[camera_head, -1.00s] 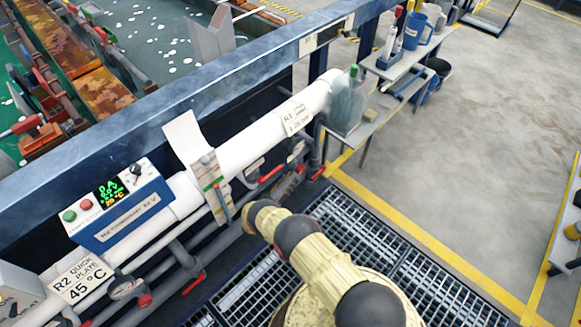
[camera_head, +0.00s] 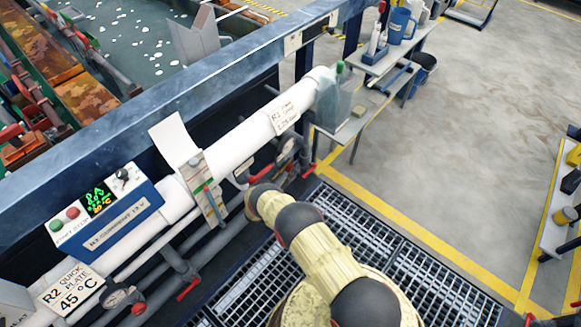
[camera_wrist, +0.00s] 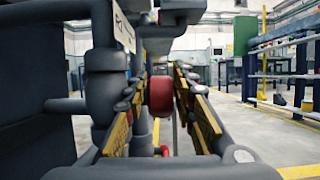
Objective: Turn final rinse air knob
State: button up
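A round red knob (camera_wrist: 160,95) shows in the middle of the wrist view, beside grey pipework. My gripper (camera_wrist: 164,92) is open, with its yellow-and-black fingers on either side of the knob in the picture. I cannot tell whether the knob is between the fingertips or just beyond them, or whether they touch it. No label for a final rinse air knob is readable. In the head view my arm reaches toward the pipes below the white tube (camera_head: 235,145); the gripper itself is hidden there.
A blue control box (camera_head: 120,222) with a black selector knob (camera_head: 122,174) is at the left. Red-handled valves (camera_head: 188,289) sit along the lower pipes. A grey side table (camera_head: 352,127) holds bottles.

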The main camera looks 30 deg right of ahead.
grip_shut()
jog(key=shift+r, duration=0.1)
jog(key=shift+r+y+p, duration=0.1)
jog(key=shift+y+p, duration=0.35)
jog(key=shift+y, duration=0.05)
jog(key=shift+d+g+y+p, duration=0.1)
jog(key=shift+g+y+p, duration=0.4)
jog(key=shift+y+p, duration=0.25)
jog(key=shift+f+y, duration=0.2)
jog(key=shift+y, duration=0.05)
jog(key=shift+o, duration=0.8)
grip_release()
